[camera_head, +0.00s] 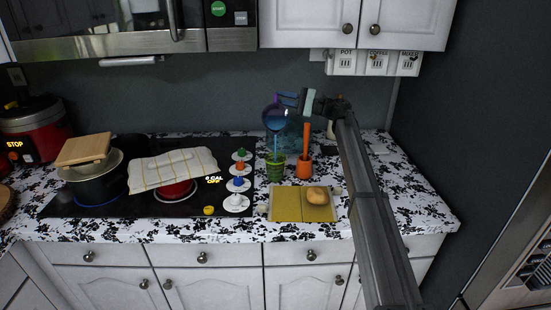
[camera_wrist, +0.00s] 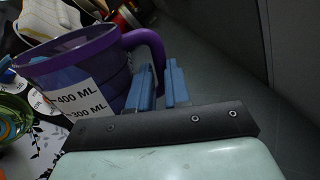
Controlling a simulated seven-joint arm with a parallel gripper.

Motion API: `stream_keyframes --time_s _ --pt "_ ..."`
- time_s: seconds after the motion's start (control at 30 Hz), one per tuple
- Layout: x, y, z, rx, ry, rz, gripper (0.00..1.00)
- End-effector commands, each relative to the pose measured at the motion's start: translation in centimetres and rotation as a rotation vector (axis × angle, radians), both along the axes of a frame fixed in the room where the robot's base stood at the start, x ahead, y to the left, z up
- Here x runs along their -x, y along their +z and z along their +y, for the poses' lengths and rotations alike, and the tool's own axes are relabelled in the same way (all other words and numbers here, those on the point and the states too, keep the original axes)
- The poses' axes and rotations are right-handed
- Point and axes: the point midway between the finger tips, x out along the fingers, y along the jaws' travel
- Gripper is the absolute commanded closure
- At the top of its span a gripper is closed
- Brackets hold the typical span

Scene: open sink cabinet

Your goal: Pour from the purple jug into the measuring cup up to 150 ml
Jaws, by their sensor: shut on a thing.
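My gripper (camera_head: 290,101) is shut on the handle of the purple jug (camera_head: 274,113) and holds it above the counter. In the wrist view the blue fingers (camera_wrist: 160,86) are at the purple handle, and the jug (camera_wrist: 85,65) shows a white label with 400 ML and 300 ML. The jug is tilted in the head view, with blue liquid in it. A thin pale blue stream runs down from it toward the green measuring cup (camera_head: 276,168) directly below. The cup's rim also shows in the wrist view (camera_wrist: 12,112). The level in the cup is too small to read.
An orange holder with a tall utensil (camera_head: 304,165) stands just right of the cup. A yellow board (camera_head: 285,204) with a round bun (camera_head: 317,196) lies in front. The stove (camera_head: 135,190) with a cloth-covered pot is left. A microwave (camera_head: 120,30) hangs above it.

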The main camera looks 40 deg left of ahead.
Motion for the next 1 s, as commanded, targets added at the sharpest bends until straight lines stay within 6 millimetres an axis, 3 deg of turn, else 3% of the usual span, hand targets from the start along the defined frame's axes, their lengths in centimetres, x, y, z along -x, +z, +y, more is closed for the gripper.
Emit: stream_keyframes --time_s 1.0 --pt "0.18 0.37 -0.18 -0.02 0.0 -0.021 1.0"
